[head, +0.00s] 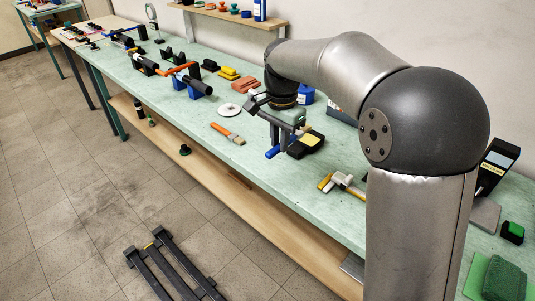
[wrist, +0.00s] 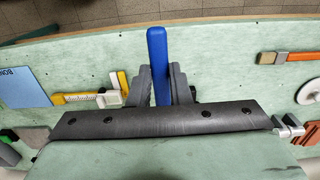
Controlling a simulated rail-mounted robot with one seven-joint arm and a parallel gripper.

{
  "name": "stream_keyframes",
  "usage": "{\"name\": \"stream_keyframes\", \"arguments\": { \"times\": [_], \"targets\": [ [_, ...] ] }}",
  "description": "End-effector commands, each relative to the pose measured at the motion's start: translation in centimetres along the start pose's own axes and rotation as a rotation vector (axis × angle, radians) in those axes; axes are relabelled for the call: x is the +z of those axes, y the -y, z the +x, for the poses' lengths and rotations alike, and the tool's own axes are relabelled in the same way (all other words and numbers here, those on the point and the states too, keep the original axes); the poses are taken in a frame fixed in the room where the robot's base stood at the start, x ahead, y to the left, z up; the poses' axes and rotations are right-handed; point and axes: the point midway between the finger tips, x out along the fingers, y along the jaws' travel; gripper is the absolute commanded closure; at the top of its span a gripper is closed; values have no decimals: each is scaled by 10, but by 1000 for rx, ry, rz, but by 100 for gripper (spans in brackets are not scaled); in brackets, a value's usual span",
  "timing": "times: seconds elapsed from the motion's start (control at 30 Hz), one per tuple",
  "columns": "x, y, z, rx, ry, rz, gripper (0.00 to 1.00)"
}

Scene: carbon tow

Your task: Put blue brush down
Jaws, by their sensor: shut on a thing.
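My gripper (head: 283,136) is over the pale green bench, shut on the blue brush (head: 272,153). Its blue handle end sticks out past the fingers toward the bench's front edge. In the wrist view the blue handle (wrist: 157,50) stands between the two dark fingers of my gripper (wrist: 158,84). The brush's other end is hidden behind the gripper body. I cannot tell whether the brush touches the bench.
An orange-handled brush (head: 228,134) and a white disc (head: 229,110) lie to the left. A black holder with a yellow top (head: 306,143) is close on the right. Bare bench (head: 270,185) shows toward the front edge.

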Motion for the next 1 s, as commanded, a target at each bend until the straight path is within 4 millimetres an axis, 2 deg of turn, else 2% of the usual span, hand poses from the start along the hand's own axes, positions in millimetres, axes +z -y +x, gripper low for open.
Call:
{"name": "stream_keyframes", "arguments": {
  "times": [0.1, 0.2, 0.33, 0.57, 0.8, 1.0],
  "targets": [
    [-10, 28, 15, 3, 3, -2, 100],
    [-15, 42, 36, 3, 3, -2, 100],
    [-20, 56, 54, 1, 1, -3, 100],
    [-24, 67, 68, 0, 0, -2, 100],
    [-26, 68, 98, 1, 1, -1, 100],
    [-26, 68, 100, -1, -1, -1, 100]
  ]
}}
